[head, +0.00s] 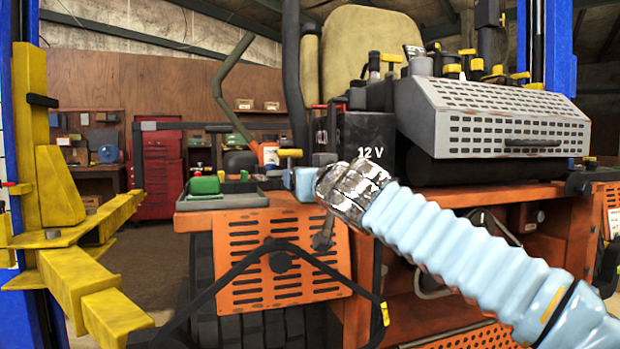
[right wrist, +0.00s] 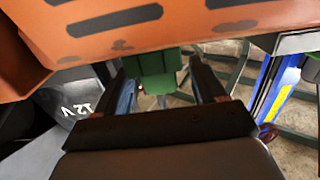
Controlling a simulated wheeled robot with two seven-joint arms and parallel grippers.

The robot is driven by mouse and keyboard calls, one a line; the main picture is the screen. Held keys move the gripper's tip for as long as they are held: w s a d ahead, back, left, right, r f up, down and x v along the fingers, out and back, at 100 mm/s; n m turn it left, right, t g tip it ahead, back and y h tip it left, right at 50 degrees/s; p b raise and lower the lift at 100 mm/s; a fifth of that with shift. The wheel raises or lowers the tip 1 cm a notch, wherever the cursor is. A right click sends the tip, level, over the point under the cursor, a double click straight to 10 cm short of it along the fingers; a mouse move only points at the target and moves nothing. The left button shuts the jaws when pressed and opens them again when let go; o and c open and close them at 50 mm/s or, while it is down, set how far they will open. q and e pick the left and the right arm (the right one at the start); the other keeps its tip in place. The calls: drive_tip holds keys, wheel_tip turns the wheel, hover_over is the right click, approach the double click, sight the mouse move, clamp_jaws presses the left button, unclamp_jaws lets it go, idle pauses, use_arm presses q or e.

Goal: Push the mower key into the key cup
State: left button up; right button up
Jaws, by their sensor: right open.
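I cannot pick out the mower key or the key cup with certainty. A small yellow-topped, T-shaped piece (head: 289,154) stands on the mower's left side in the head view, just left of my right wrist. My right gripper (right wrist: 160,64) is open, its two dark fingers apart. In the right wrist view a green object (right wrist: 157,72) shows between the fingers; I cannot tell whether they touch it. In the head view my right arm reaches in from the lower right, and its silver wrist hides the fingers. My left gripper is not in view.
The orange mower (head: 285,290) fills the middle, with a black 12 V battery (head: 366,150) beside my wrist. A grey tray (head: 245,200) with green items lies to the left. A yellow lift arm (head: 80,280) stands at far left. An orange panel (right wrist: 190,25) crosses the top of the wrist view.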

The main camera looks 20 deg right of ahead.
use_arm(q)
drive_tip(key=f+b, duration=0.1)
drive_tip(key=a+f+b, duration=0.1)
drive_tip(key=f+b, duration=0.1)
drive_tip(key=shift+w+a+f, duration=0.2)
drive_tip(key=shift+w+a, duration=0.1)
use_arm(e)
drive_tip(key=s, duration=1.3)
drive_tip(key=shift+s+d, duration=0.2)
drive_tip(key=shift+s, duration=0.2)
